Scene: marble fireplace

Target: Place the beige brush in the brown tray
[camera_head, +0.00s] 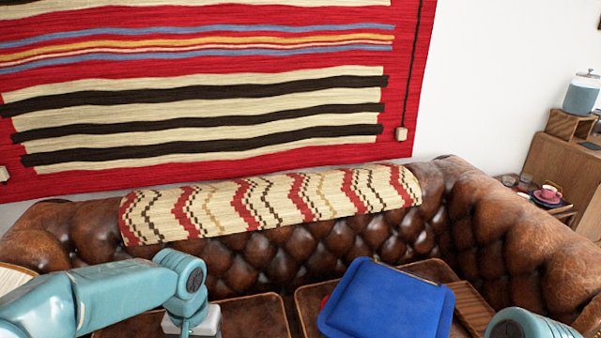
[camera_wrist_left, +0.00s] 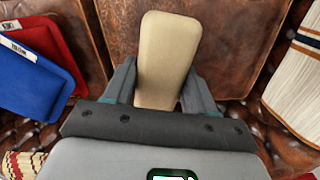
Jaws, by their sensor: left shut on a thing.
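The beige brush (camera_wrist_left: 165,52) shows in the left wrist view as a smooth, long beige block pointing away from the gripper. My left gripper (camera_wrist_left: 162,88) is shut on it, with one finger on each side. In the head view the left arm reaches down over the sofa seat, and its fingers and the brush are out of sight. A brown slatted wooden piece (camera_head: 472,303), which looks like the brown tray, lies on the right seat cushion, partly hidden by a blue tray. It is right of my left arm. My right gripper is not in view; only part of that arm shows.
A striped cream item (camera_wrist_left: 303,78) is at the right of the wrist view. The leather sofa back (camera_head: 270,260) carries a patterned throw (camera_head: 270,208). The left cushion (camera_head: 250,318) looks mostly clear.

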